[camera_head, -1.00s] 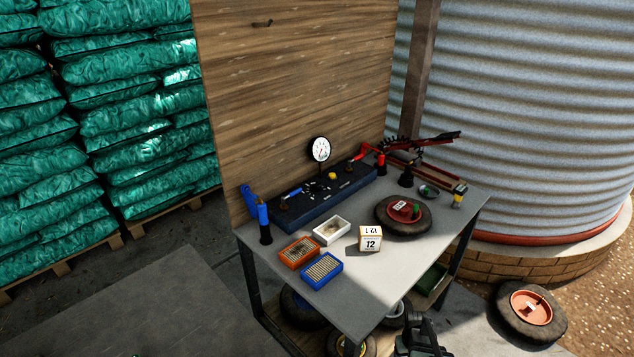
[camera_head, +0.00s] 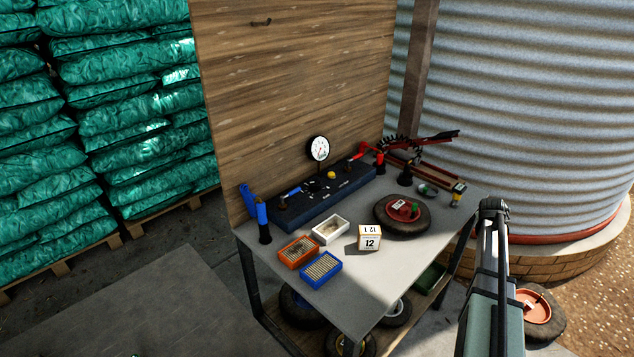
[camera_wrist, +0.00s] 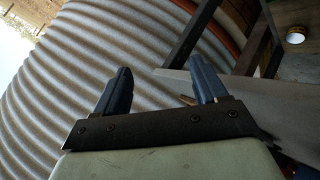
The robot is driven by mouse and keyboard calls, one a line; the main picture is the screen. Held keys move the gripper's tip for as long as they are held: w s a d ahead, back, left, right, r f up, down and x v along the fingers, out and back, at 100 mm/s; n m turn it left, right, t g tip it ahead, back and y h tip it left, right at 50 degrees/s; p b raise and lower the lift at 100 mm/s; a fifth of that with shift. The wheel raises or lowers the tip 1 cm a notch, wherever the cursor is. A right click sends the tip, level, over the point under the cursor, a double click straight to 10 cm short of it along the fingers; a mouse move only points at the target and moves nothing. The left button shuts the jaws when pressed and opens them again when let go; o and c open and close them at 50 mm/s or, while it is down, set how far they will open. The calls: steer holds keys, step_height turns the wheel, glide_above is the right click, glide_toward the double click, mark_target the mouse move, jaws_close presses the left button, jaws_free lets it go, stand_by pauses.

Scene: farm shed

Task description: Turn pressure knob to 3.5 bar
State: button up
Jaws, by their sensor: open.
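A yellow knob (camera_head: 331,175) sits on top of the dark blue control panel (camera_head: 312,204) at the back of the grey table. A round white pressure gauge (camera_head: 318,149) stands above the panel; its reading is too small to tell. My gripper (camera_wrist: 160,84) is open and empty in the wrist view, with the corrugated tank and a table edge beyond its fingers. In the head view my arm rises at the right, in front of the table's right side, well apart from the knob.
A blue lever (camera_head: 292,191) and a red lever (camera_head: 358,157) are on the panel. A wheel (camera_head: 384,222), a box marked 12 (camera_head: 370,238) and small trays (camera_head: 320,270) occupy the table (camera_head: 345,290). A corrugated tank (camera_head: 540,120) stands at the right.

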steer(key=w+a+r+n+t, duration=0.2)
steer(key=w+a+r, duration=0.2)
steer(key=w+r, duration=0.75)
step_height(320, 180, up, 6)
steer(key=n+g+y, duration=0.2)
steer(key=g+y, duration=0.4)
steer(key=y, duration=0.3)
glide_above(315, 182)
steer(key=s+d, duration=0.3)
steer(key=s, duration=0.2)
steer(key=x, duration=1.3)
steer(key=shift+w, duration=0.1)
steer(key=shift+c, duration=0.3)
steer(key=c, duration=1)
